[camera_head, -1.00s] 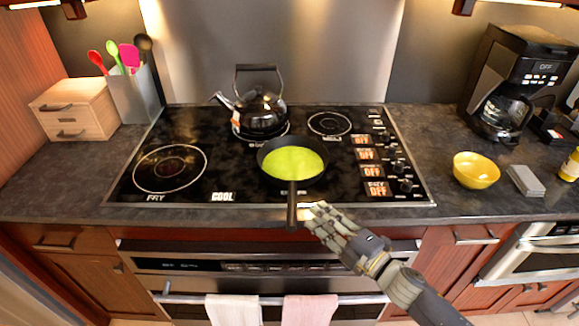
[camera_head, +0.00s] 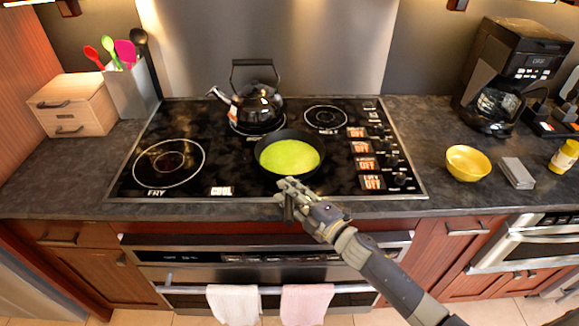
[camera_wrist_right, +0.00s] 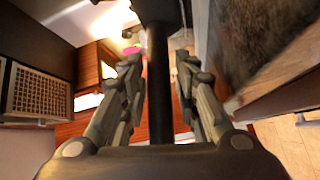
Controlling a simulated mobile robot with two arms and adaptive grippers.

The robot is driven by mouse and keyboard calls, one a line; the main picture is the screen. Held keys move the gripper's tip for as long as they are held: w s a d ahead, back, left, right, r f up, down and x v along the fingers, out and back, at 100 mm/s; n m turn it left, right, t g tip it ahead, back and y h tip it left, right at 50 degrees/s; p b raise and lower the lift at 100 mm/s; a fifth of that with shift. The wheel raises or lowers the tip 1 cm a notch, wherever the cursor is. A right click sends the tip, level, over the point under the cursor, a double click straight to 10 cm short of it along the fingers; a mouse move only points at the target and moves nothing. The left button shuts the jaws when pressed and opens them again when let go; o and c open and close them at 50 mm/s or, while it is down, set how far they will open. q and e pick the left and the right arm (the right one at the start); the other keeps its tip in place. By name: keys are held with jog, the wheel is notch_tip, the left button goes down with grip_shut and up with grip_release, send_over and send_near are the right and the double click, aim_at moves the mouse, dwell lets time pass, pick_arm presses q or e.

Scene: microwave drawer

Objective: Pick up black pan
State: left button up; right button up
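The black pan (camera_head: 290,134) sits on the front middle of the cooktop and holds something flat and bright green. Its handle points toward me over the counter's front edge. My right gripper (camera_head: 287,190) is at the handle. In the right wrist view, the dark handle (camera_wrist_right: 159,90) runs between the two fingers of my right gripper (camera_wrist_right: 160,70). The fingers are apart, with a narrow gap seen on each side of the handle. In the head view the gripper hides most of the handle. My left gripper is not in view.
A black kettle (camera_head: 256,104) stands behind the pan on the cooktop (camera_head: 225,165). A yellow bowl (camera_head: 468,163), a grey block (camera_head: 517,173) and a coffee maker (camera_head: 510,75) are on the right. A wooden drawer box (camera_head: 73,106) and utensil holder (camera_head: 131,90) stand on the left.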

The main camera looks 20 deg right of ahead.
jog(key=shift+s, duration=0.1)
grip_shut()
jog(key=shift+r, duration=0.2)
